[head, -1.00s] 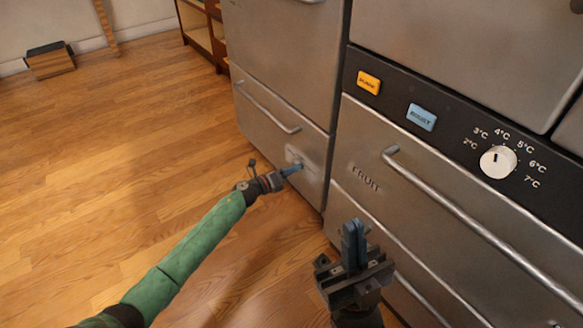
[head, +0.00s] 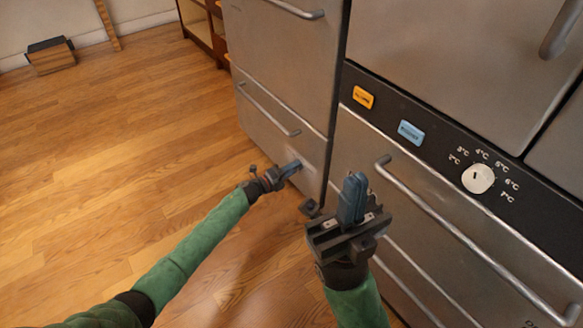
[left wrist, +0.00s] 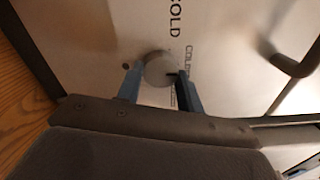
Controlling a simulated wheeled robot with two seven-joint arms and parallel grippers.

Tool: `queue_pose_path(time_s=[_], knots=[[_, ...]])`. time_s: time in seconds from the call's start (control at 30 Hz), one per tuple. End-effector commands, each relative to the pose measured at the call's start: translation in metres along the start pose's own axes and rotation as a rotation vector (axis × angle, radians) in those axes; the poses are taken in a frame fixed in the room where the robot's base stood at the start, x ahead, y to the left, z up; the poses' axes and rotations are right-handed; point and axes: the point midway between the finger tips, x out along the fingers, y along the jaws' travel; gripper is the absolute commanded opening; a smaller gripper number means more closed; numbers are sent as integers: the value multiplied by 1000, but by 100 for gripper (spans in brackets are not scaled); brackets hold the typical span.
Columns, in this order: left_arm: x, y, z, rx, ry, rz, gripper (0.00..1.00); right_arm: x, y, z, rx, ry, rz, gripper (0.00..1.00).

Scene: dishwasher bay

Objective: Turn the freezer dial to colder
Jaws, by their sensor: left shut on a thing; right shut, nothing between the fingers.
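The freezer dial (left wrist: 160,69) is a small round grey knob on a steel panel, with the words COLD and COLDER printed sideways near it in the left wrist view. My left gripper (left wrist: 160,88) is shut on the dial, one blue finger on each side. In the head view my left gripper (head: 290,169) reaches the low front of the left cabinet and hides the dial. My right gripper (head: 352,195) is shut and empty, with its blue fingers together, in front of the right cabinet's drawer.
A white temperature dial (head: 478,179) marked in °C sits on the black strip, beside a blue button (head: 411,132) and an orange button (head: 363,97). A long drawer handle (head: 470,240) sticks out near my right gripper.

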Motion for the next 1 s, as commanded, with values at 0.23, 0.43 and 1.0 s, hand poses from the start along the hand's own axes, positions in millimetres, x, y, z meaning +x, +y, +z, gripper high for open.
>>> queue_pose_path(time_s=[0.23,0.43,1.0], knots=[[-1,1,1,-10,-2,2,14,1,0,0,1,1,3,0],[-1,1,2,-10,-3,2,14,0,0,0,0,-1,3,0],[-13,-1,1,-10,-1,1,59,6,1,-1,3,3,5,0]])
